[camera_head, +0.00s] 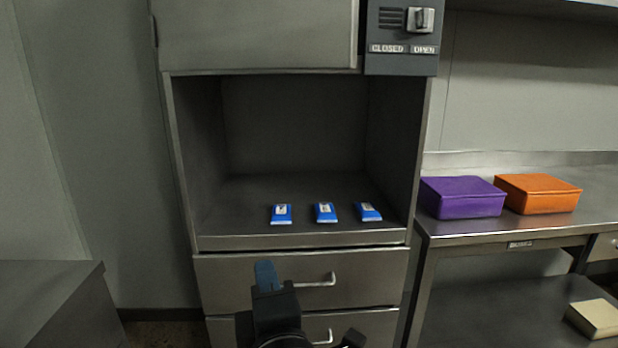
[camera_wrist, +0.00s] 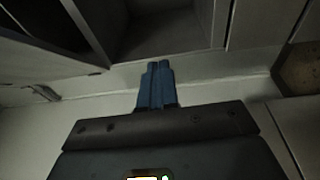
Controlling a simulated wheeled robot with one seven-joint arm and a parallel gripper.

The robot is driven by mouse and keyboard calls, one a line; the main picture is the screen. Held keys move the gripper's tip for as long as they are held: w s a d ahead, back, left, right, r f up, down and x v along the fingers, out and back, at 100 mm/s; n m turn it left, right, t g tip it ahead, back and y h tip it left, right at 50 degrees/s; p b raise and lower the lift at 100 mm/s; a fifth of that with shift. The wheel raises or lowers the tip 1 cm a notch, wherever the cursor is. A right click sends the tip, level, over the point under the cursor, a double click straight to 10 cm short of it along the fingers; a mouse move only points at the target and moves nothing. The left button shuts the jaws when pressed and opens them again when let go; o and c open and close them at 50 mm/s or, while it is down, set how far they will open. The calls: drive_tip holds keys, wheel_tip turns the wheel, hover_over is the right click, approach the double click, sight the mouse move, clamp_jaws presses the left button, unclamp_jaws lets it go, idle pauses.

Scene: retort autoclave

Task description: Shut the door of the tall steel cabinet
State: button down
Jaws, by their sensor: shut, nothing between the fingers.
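The tall steel cabinet (camera_head: 423,150) stands in the middle of the head view. Its compartment is open at the front. A flat steel door panel (camera_head: 258,35) sits above the opening, its top cut off by the picture edge. A dark control panel (camera_head: 400,62) at upper right has a lever (camera_head: 424,19) on the side above the OPEN label. My gripper (camera_head: 266,277) is shut and empty, in front of the upper drawer and below the opening. Its blue fingers (camera_wrist: 156,82) are together in the wrist view and appear clear of the cabinet.
Three blue packs (camera_head: 325,212) lie on the compartment floor. Two drawers (camera_head: 240,280) with bar handles are below. A steel bench (camera_head: 450,232) at right carries a purple case (camera_head: 462,197) and an orange case (camera_head: 538,194). A steel counter (camera_head: 50,300) is at lower left.

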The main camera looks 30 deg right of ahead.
sight(322, 36)
drive_tip(key=w+a+r+m+g+h, duration=0.15)
drive_tip(key=r+h, duration=0.25)
drive_tip(key=r, duration=0.5)
drive_tip(key=w+a+r+m+g+h, duration=0.15)
drive_tip(key=r+h, duration=0.25)
drive_tip(key=r, duration=0.4)
drive_tip(key=s+r+m+g+h+b, duration=0.1)
drive_tip(key=s+r+m+g, duration=0.25)
drive_tip(key=r, duration=0.35)
drive_tip(key=s+r+m+g+h, duration=0.1)
drive_tip(key=s+r+m+g, duration=0.25)
drive_tip(key=r, duration=0.45)
drive_tip(key=shift+n, duration=0.4)
drive_tip(key=x, duration=0.9)
drive_tip(key=p+x, duration=0.1)
drive_tip(key=x, duration=0.3)
drive_tip(key=shift+w, duration=0.35)
drive_tip(key=shift+d, duration=0.1)
